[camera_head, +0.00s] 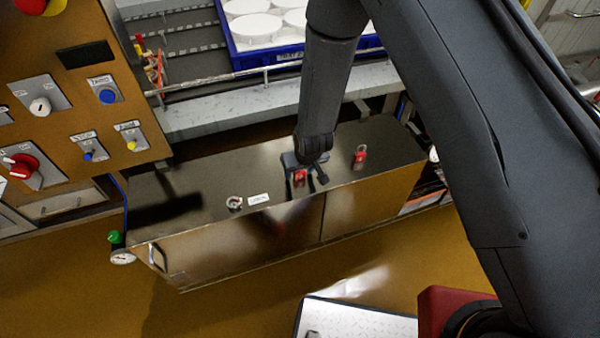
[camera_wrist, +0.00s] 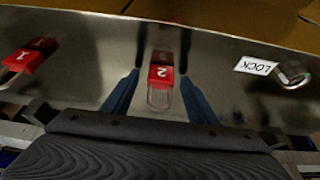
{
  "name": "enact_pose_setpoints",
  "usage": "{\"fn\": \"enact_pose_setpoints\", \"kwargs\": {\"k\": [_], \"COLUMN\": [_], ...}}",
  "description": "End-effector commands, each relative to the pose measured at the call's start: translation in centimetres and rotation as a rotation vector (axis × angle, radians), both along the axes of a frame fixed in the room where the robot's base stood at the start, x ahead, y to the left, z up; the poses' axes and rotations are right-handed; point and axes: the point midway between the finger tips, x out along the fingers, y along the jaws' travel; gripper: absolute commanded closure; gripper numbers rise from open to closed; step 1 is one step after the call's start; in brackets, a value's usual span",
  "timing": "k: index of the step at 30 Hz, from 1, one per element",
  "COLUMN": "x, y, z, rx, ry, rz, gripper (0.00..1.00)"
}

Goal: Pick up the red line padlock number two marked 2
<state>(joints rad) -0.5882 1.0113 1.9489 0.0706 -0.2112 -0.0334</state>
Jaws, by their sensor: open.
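The red padlock marked 2 (camera_wrist: 160,77) lies on the dark metal cabinet top, its label upside down and its shackle toward my gripper in the wrist view. It also shows in the head view (camera_head: 300,177), beneath my wrist. My gripper (camera_wrist: 159,88) is open, with one finger on each side of this padlock and a gap visible on both sides. In the head view, my gripper (camera_head: 305,182) is low over the cabinet top. I cannot tell its exact height above the surface.
Another red padlock, marked 1 (camera_wrist: 27,58), lies on the cabinet top (camera_head: 215,180), right of my gripper in the head view (camera_head: 360,156). A LOCK label (camera_head: 258,198) and a metal lock-like piece (camera_head: 234,203) lie to the left. A control panel (camera_head: 75,90) stands at far left.

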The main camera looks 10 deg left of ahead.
Motion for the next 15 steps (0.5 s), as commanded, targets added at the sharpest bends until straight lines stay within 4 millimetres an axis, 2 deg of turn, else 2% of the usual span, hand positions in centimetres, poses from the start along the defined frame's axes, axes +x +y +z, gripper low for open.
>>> {"fn": "enact_pose_setpoints", "kwargs": {"k": [9, 15], "x": [0.09, 0.09], "y": [0.08, 0.08], "z": [-0.25, -0.25], "rx": [0.001, 0.000], "ry": [-0.001, 0.000], "rz": [0.000, 0.000], "gripper": [0.49, 0.82]}}
